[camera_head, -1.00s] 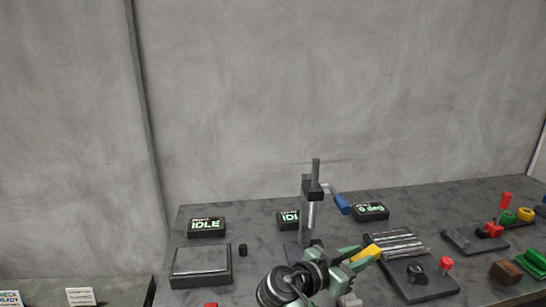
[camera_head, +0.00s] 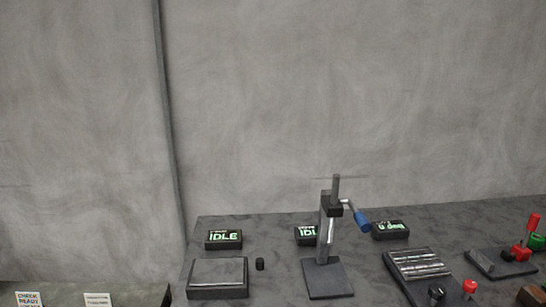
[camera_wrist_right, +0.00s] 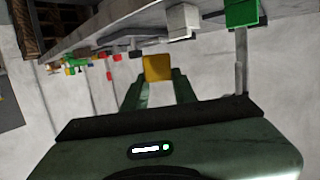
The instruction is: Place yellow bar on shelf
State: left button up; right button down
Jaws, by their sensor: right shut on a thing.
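The yellow bar (camera_wrist_right: 157,67) shows end-on in the right wrist view. My right gripper (camera_wrist_right: 158,82) is shut on it, with one green finger on each side, and holds it clear of any surface that I can see. Neither gripper nor the bar is in the head view. I cannot make out the shelf for certain in either view. My left gripper is not in view.
A dark bench (camera_head: 275,270) carries a lever press (camera_head: 328,250), a flat plate (camera_head: 217,277), a ribbed tray (camera_head: 415,266) and several small displays. A lower surface with cards (camera_head: 97,299) lies at the left. The wall behind is bare.

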jog(key=shift+s+r+n+t+y, duration=0.1)
jog(key=shift+r+n+t+y, duration=0.2)
jog(key=shift+n+t+y, duration=0.3)
jog(key=w+n+y, duration=0.1)
jog(key=w+n+t+y, duration=0.1)
jog(key=y, duration=0.1)
jog(key=shift+w+f, duration=0.1)
jog(key=shift+f, duration=0.25)
jog(key=shift+w+d+n+y, duration=0.15)
jog(key=shift+w+n+y, duration=0.2)
jog(key=shift+n+y, duration=0.3)
jog(key=y, duration=0.1)
jog(key=n+y, duration=0.1)
jog(key=w+n+y, duration=0.1)
jog(key=shift+a+r+t, duration=0.25)
jog(key=shift+r+t, duration=0.05)
jog(key=shift+r, duration=0.1)
